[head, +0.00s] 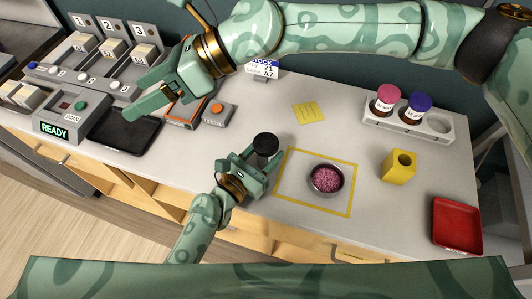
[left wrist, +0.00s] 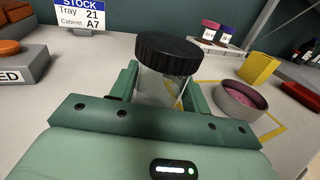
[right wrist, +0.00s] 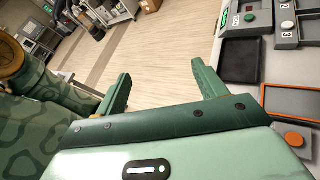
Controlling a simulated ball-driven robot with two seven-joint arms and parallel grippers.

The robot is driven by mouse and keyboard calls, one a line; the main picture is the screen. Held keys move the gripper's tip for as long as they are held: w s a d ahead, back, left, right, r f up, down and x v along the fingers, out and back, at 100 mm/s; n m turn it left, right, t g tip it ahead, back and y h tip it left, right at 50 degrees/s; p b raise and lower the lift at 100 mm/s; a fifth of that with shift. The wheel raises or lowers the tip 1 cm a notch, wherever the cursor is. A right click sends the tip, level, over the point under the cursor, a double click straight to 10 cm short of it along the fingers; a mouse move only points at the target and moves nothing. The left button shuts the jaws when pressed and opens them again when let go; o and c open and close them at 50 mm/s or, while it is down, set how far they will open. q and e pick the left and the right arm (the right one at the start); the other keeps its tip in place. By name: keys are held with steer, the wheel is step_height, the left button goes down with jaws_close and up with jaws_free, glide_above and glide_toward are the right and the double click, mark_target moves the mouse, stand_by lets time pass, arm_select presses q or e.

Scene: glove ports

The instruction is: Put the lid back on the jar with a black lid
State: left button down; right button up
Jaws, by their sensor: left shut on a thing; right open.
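The jar is clear glass and its black lid (head: 266,143) sits on its mouth. In the left wrist view, the black lid (left wrist: 168,52) covers the top of the jar (left wrist: 160,88); I cannot tell whether it is tightened. My left gripper (head: 258,160) is shut around the glass body below the lid, beside the yellow-outlined square. The jar's base is hidden by the gripper. My right gripper (head: 132,98) is open and empty above the black pad at the left; its two spread fingers show in the right wrist view (right wrist: 162,82).
A round dish of pink material (head: 313,188) stands inside the yellow outline. A rack (head: 408,126) holds pink-capped and blue-capped jars. A yellow block (head: 398,168) and red tray (head: 457,222) are at the right. An orange-button box (head: 220,113) and stock sign (head: 262,67) stand behind.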

steer(key=w+a+r+m+t+y, duration=0.1)
steer(key=w+r+m+t+y, duration=0.1)
steer(key=w+r+m+t, duration=0.25)
steer(key=w+r+m+t+y, duration=0.2)
steer(key=w+m+t, duration=0.25)
steer(key=m, duration=0.35)
steer(key=w+d+f+m+t+h, duration=0.4)
steer(key=w+d+f+m+h, duration=0.25)
steer(key=m, duration=0.45)
steer(key=s+d+f+m+g+h, duration=0.1)
steer(key=s+d+f+g+h, duration=0.2)
steer(key=f, duration=0.1)
steer(key=s+d+f+g+h, duration=0.3)
steer(key=d+f+h, duration=0.1)
steer(key=s+d+f+m+g+h, duration=0.1)
steer(key=s+d+f+g+h, duration=0.2)
steer(key=d+f, duration=0.1)
steer(key=shift+s+d+f+m+h, duration=0.1)
steer(key=shift+s+d+m+h, duration=0.15)
steer(key=shift+s+m, duration=0.1)
steer(key=shift+s+d, duration=0.35)
steer(key=shift+s, duration=0.1)
